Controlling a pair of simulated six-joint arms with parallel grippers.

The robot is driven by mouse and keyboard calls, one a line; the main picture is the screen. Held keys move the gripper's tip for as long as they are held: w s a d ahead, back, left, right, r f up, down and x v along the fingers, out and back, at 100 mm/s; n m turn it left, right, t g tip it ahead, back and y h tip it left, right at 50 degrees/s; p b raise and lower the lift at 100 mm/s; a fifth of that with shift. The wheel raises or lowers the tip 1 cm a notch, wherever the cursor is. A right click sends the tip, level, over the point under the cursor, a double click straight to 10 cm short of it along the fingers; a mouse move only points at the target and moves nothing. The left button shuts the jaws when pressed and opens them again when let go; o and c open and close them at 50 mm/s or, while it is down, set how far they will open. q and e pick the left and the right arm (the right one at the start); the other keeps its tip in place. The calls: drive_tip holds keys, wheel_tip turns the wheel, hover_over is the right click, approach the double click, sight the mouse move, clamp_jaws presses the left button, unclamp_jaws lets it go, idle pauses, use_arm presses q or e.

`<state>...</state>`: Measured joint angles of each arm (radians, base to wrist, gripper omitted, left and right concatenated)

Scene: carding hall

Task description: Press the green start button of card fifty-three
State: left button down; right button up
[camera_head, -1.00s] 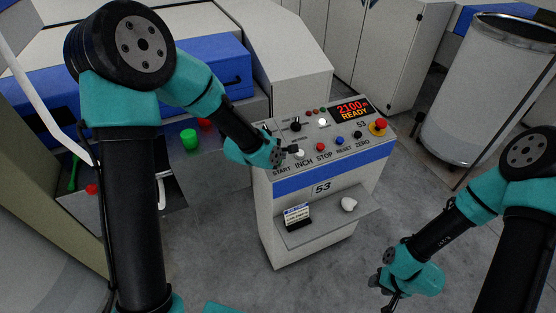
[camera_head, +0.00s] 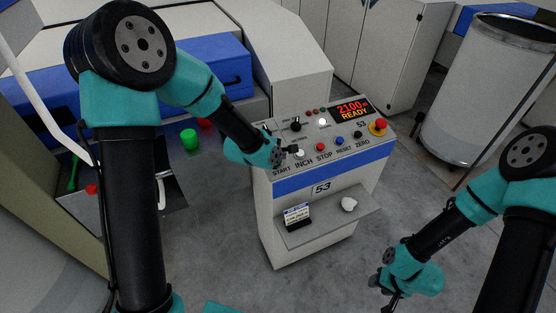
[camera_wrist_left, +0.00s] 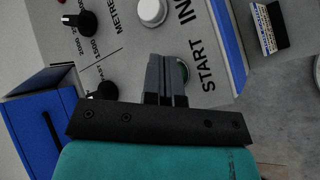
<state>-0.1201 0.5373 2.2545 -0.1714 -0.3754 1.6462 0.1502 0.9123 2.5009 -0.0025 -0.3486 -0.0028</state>
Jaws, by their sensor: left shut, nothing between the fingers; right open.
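The control panel of card 53 (camera_head: 345,131) stands in the middle of the head view. Its display (camera_head: 350,109) reads 2100 m and READY. My left gripper (camera_head: 289,150) is shut and empty, with its fingertips over the panel above the START label. In the left wrist view the shut fingers (camera_wrist_left: 167,82) cover most of the start button (camera_wrist_left: 184,72); only a rounded, dark greenish edge shows beside the START lettering. I cannot tell whether the fingers touch it or whether it is pushed in. My right gripper (camera_head: 391,297) is open and empty, low at the right.
The white INCH button (camera_head: 300,154), red STOP button (camera_head: 320,147), blue RESET button (camera_head: 340,141) and red emergency knob (camera_head: 379,125) share the panel. A shelf (camera_head: 325,225) below holds a small card stand and a white lump. A tall can (camera_head: 480,110) stands right.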

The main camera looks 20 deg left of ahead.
sight(281, 171)
use_arm(q)
drive_tip(key=shift+f, duration=0.15)
drive_tip(key=shift+a+f, duration=0.1)
drive_tip(key=shift+f, duration=0.15)
drive_tip(key=shift+w+f, duration=0.15)
drive_tip(key=shift+f, duration=0.3)
idle(1.2)
drive_tip(key=shift+r, duration=0.1)
drive_tip(key=shift+s+r, duration=0.2)
drive_tip(key=shift+r, duration=0.55)
drive_tip(key=shift+s+d+r, duration=0.15)
drive_tip(key=shift+r, duration=0.65)
drive_tip(key=shift+s+d+r, duration=0.15)
drive_tip(key=shift+d+r, duration=0.05)
drive_tip(key=shift+r, duration=0.65)
drive_tip(key=shift+s+d+r, duration=0.15)
drive_tip(key=shift+r, duration=0.65)
